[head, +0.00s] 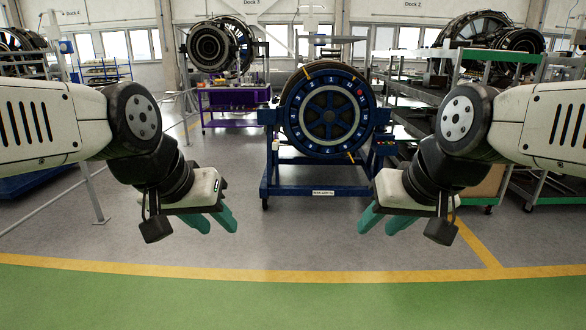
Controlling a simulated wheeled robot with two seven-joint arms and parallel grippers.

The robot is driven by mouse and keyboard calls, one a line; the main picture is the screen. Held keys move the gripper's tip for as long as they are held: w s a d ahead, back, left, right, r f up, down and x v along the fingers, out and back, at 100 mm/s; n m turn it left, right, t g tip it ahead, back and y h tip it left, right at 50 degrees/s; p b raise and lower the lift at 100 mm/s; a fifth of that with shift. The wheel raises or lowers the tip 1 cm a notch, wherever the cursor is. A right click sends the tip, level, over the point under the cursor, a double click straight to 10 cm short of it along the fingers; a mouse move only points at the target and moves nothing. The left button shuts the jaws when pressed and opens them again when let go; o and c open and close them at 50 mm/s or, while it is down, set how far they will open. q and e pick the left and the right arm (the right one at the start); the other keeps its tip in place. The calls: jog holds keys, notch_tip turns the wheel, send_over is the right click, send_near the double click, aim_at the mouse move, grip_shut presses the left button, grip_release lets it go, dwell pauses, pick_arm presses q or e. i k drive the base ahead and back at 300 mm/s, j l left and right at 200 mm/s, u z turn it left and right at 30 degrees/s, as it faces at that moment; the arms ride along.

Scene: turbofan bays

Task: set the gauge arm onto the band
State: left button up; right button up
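A round blue drum (327,112) with a ring of numbers around its face stands on a blue wheeled stand (317,178), ahead of me in the middle. A dark band appears to run around its rim, with yellow marks at the upper left, upper right and bottom. A red dot sits at the right of the ring. I cannot make out a separate gauge arm. My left gripper (220,226) and my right gripper (379,228) have teal fingers that stand apart, with nothing between them. Both are in front of the stand, well short of it, over the floor.
A purple cart (235,100) with an engine (212,47) above it stands at the back left. Green-framed racks (490,58) and another engine (480,30) stand at the right. A thin railing (97,195) is at the left. The grey floor (300,240) before the stand is clear.

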aim_at(276, 145)
jog(key=i, duration=2.05)
jog(key=i+u, duration=0.1)
jog(key=i, duration=0.4)
jog(key=i+l+u, duration=0.1)
jog(key=i, duration=0.4)
jog(key=i+l+u, duration=0.15)
jog(key=i, duration=0.3)
jog(key=i+l+u, duration=0.1)
jog(key=i, duration=0.4)
jog(key=i+l+u, duration=0.65)
jog(key=i, duration=0.25)
